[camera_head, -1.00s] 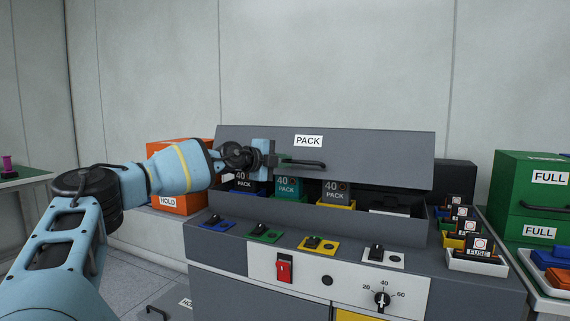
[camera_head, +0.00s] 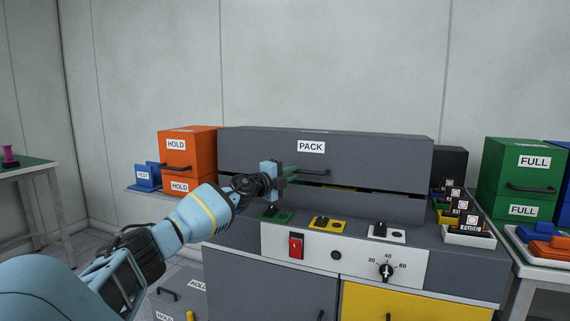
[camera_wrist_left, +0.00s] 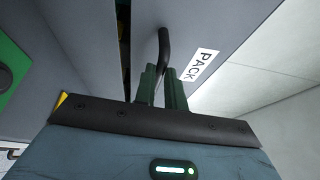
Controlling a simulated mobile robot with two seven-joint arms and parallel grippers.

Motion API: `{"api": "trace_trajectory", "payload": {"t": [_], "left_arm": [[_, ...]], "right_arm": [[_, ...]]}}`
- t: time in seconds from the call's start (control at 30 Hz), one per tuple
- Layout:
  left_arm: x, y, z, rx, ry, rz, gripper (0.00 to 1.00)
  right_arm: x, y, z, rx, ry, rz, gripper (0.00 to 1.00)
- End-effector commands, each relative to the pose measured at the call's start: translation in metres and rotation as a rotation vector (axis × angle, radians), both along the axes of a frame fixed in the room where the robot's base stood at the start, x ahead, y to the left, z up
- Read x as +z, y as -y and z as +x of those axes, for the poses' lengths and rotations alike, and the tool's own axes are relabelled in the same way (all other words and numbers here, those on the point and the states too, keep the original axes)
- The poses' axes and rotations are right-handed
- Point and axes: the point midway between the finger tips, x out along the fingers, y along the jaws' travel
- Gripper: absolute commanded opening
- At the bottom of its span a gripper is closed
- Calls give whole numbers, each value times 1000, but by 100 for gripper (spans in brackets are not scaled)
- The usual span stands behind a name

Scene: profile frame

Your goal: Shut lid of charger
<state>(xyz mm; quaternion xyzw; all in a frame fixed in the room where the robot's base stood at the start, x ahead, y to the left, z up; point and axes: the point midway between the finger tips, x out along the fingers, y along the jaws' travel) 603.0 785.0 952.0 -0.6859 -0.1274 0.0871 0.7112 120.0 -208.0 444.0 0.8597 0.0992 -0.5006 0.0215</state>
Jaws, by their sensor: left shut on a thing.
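The charger's grey lid (camera_head: 380,160) bears a PACK label and is nearly down, with a narrow dark gap along its lower edge above the charger body (camera_head: 400,208). A sliver of yellow shows in that gap; the packs inside are otherwise hidden. My left gripper (camera_head: 290,172) is at the lid's black handle (camera_head: 315,171), at the handle's left part. In the left wrist view its green fingers (camera_wrist_left: 163,88) are closed around the black handle (camera_wrist_left: 163,48), beside the PACK label (camera_wrist_left: 201,65). My right gripper is not in view.
Switches on coloured plates, a red rocker switch (camera_head: 296,245) and a dial (camera_head: 386,271) sit on the charger's front. Fuses in a white tray (camera_head: 468,239) stand at its right. Orange HOLD boxes (camera_head: 188,150) are at left, green FULL boxes (camera_head: 520,170) at right.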

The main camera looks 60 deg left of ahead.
Motion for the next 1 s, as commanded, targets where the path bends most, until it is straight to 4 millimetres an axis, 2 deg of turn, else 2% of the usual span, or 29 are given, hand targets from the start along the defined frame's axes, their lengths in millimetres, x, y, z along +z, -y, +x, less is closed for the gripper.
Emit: {"api": "trace_trajectory", "payload": {"t": [0.03,0.2,0.43,0.47,0.6,1.0], "left_arm": [[-9,1,1,-3,-5,-4,0],[-18,1,1,-2,-6,-2,0],[-19,1,1,-1,-5,-2,0],[-19,1,1,-1,-5,-2,14],[-18,0,1,0,-4,-2,32],[-17,0,-1,2,-2,-2,33]], "right_arm": [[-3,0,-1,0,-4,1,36],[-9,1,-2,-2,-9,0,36],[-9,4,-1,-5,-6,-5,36],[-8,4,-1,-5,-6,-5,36],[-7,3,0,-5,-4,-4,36],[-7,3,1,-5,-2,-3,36]]}}
